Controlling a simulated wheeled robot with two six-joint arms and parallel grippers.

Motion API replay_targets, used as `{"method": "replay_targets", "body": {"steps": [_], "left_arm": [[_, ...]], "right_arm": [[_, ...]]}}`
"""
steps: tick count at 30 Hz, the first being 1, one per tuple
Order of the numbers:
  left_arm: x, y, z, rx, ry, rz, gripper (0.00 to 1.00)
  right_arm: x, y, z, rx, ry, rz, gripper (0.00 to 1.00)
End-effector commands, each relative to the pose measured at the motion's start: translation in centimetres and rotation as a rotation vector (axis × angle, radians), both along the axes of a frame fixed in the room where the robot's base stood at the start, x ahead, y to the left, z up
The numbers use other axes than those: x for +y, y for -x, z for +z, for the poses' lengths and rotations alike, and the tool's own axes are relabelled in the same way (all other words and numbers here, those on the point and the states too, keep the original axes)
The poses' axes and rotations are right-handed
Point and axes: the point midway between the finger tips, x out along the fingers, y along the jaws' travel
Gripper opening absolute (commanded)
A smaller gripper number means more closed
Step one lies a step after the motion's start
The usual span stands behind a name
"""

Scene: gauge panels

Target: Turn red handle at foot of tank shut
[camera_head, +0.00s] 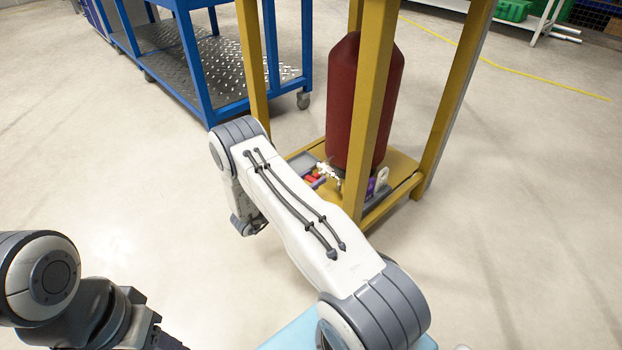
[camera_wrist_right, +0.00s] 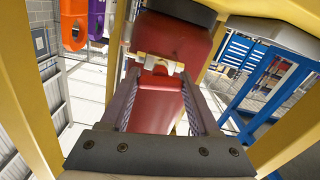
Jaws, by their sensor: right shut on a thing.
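The dark red tank (camera_head: 365,100) stands upright inside a yellow frame (camera_head: 375,70) in the head view. At its foot are a small red part (camera_head: 312,177) and a pale metal fitting (camera_head: 329,171), partly hidden by my right arm. In the right wrist view, my right gripper (camera_wrist_right: 160,78) has its two fingers on either side of the red handle (camera_wrist_right: 155,105) and is shut on it. A pale fitting (camera_wrist_right: 155,62) crosses just beyond the handle. In the head view my right forearm hides much of the area around the foot.
An orange handle (camera_wrist_right: 73,20) and a purple one (camera_wrist_right: 97,20) show at the upper left of the wrist view. A blue cart (camera_head: 215,75) stands left of the frame. Yellow posts flank the tank closely. The floor (camera_head: 520,220) at right is clear.

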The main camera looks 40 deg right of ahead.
Motion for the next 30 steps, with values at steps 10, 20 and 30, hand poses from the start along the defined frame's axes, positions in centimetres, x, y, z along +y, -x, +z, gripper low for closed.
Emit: {"method": "replay_targets", "body": {"steps": [10,20,30], "left_arm": [[0.00,0.00,1.50,0.000,0.000,0.000,0.50],[0.00,-0.01,1.43,0.000,0.000,0.000,0.50],[0.00,0.00,1.64,0.000,0.000,0.000,0.50]], "right_arm": [[0.02,0.08,0.01,-0.203,-0.017,0.000,0.07],[0.03,0.08,-0.02,-0.202,-0.017,0.000,0.93],[0.29,0.04,0.06,-0.201,-0.017,0.002,0.93]]}}
